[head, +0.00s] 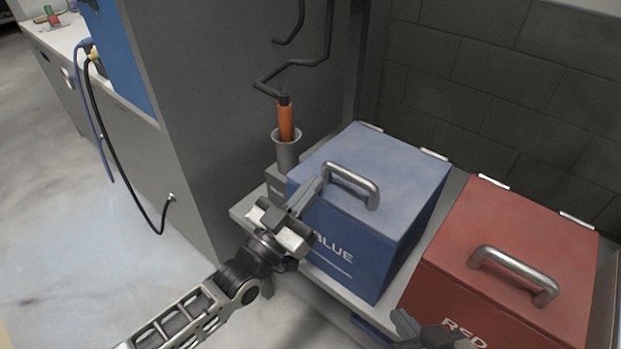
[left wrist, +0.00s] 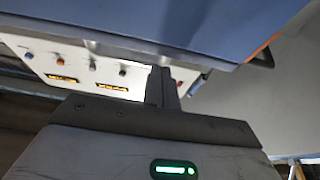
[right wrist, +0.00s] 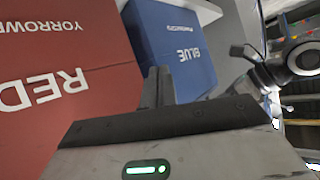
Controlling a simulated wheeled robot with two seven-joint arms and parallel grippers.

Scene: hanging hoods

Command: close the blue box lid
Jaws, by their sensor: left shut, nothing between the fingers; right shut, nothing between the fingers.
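The blue box (head: 345,255) stands on a light shelf, marked BLUE on its front. Its lid (head: 395,165) looks down, lying flat over the box with a metal handle (head: 372,190) on top; I cannot tell if a small gap is left. My left gripper (head: 313,190) is shut and empty at the lid's front left edge, hiding part of it; contact is unclear. In the left wrist view the shut fingers (left wrist: 162,85) are below a blue surface (left wrist: 200,20). My right gripper (head: 403,320) is shut and empty, low in front of the red box; its fingers show in the right wrist view (right wrist: 157,85).
A red box (head: 540,250) with a closed lid and handle stands right of the blue box. An orange-handled tool (head: 286,120) sits in a grey cup (head: 287,150) behind left. A grey cabinet wall (head: 200,110) rises at left. A dark tiled wall (head: 510,75) is behind.

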